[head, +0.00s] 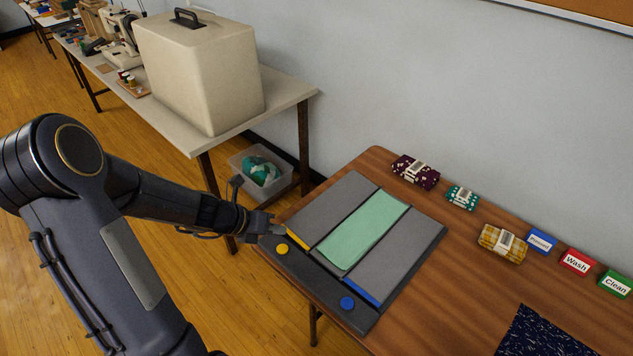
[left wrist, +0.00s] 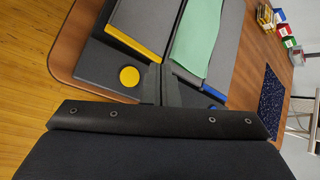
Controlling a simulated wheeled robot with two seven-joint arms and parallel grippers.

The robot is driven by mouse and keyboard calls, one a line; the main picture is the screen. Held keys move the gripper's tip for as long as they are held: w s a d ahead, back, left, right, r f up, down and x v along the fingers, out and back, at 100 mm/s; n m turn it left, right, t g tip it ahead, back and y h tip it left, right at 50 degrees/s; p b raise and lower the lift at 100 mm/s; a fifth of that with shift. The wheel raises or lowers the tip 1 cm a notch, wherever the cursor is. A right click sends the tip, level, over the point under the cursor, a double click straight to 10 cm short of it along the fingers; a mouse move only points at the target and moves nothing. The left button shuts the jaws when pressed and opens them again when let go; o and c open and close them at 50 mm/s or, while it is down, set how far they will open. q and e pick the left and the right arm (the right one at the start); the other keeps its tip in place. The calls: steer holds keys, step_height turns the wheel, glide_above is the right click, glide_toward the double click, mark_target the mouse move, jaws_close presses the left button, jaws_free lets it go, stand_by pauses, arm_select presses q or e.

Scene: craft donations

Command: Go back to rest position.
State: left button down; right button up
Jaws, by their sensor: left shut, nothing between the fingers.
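My left arm comes in from the left in the head view. My left gripper (head: 279,229) is shut and empty, at the left edge of the dark folding board, close to its yellow-edged flap and yellow button (head: 282,249). In the left wrist view its fingertips (left wrist: 160,93) show in front of the board, right of the yellow button (left wrist: 129,76). I cannot tell whether they touch the board. The grey folding board (head: 385,270) lies flat on the wooden table (head: 440,325). A green cloth (head: 362,235) lies on its middle panel. My right gripper is not in view.
Folded fabric bundles, maroon (head: 416,172), teal (head: 462,197) and yellow plaid (head: 502,244), lie along the table's back. Blue, red "Wash" and green "Clean" blocks stand at right. A dark patterned cloth (head: 545,335) lies in front. A side table (head: 285,88) holds a beige case (head: 200,75).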

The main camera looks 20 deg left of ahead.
arm_select(q)
steer(key=s+d+r+m+g, duration=0.1)
steer(key=s+d+r+m, duration=0.3)
steer(key=r+m, duration=0.3)
steer(key=s+d+r+m, duration=0.3)
steer(key=s+r+m, duration=0.15)
steer(key=m, duration=0.55)
steer(key=s+d+r+m+y, duration=0.1)
steer(key=s+r+m+y, duration=0.1)
steer(key=s+m, duration=1)
steer(key=m, duration=0.6)
steer(key=shift+s+r, duration=0.3)
steer(key=shift+s, duration=0.05)
